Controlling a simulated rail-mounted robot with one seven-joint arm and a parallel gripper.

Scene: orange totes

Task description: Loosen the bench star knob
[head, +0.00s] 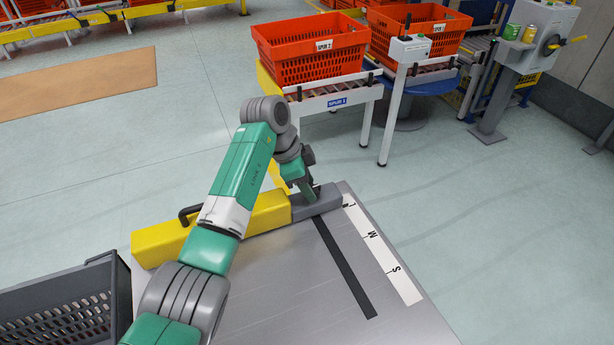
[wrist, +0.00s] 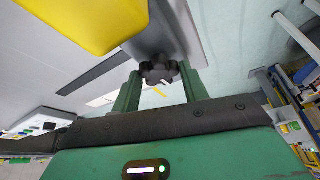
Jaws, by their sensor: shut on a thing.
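The black star knob (wrist: 159,72) shows in the wrist view at the end of the grey block (head: 330,200). My gripper (head: 308,193) is at this block, at the far edge of the bench (head: 270,295). In the wrist view its two green fingers (wrist: 160,82) stand on either side of the knob and are shut on it. In the head view the knob is hidden by my gripper. The grey block joins the end of a yellow bar (head: 165,240) with a black handle (head: 190,213), lying across the bench.
A dark slot (head: 343,268) and a white scale strip (head: 385,255) marked M and S run along the bench. A grey crate (head: 65,275) stands at the left. Orange totes (head: 312,65) sit on conveyors behind. Open floor lies right of the bench.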

